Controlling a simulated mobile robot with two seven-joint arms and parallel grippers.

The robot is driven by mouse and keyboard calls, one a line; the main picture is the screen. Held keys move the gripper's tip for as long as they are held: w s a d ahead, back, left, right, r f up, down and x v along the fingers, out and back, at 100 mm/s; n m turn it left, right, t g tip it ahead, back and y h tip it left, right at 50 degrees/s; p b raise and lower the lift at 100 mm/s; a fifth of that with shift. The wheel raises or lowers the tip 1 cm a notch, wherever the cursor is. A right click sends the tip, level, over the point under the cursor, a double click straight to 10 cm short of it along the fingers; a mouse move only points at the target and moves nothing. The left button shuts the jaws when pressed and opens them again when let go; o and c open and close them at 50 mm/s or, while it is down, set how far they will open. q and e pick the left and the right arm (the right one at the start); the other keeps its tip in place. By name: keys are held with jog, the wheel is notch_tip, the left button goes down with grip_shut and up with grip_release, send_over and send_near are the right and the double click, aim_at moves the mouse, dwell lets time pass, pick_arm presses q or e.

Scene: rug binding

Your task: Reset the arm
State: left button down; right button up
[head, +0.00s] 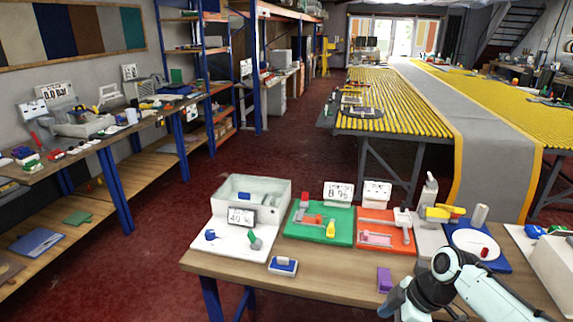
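My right arm (484,287) comes in at the lower right, over the front edge of the near wooden table (335,272). It is white with dark joints and bends down toward the bottom edge of the view. No fingers of my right gripper show. My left arm and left gripper are out of view.
On the near table are a clear bin on a white board (228,238), a green tray (342,232), a red-orange tray (405,242), a blue board with a white disc (499,250), a small blue-and-white block (283,266) and a purple block (384,279). Red floor lies left.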

jog(key=a+f+m+g, duration=0.15)
jog(key=f+m, duration=0.25)
jog(key=f, duration=0.8)
jog(key=a+f+m+t, duration=0.1)
jog(key=a+f+m, duration=0.2)
jog(key=f, duration=0.8)
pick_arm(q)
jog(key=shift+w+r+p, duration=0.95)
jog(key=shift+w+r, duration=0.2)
pick_arm(e)
jog(key=s+a+f+m+g, duration=0.1)
jog(key=s+a+f+m, duration=0.1)
jog(key=s+f+m, duration=0.3)
jog(key=s+a+f+m, duration=0.2)
jog(key=s+f+m, duration=0.4)
jog(key=s+f, duration=0.7)
jog(key=s, duration=0.7)
jog(key=shift+s+a+g+h, duration=0.2)
jog(key=shift+a+g+h, duration=0.1)
jog(key=shift+g+h, duration=0.1)
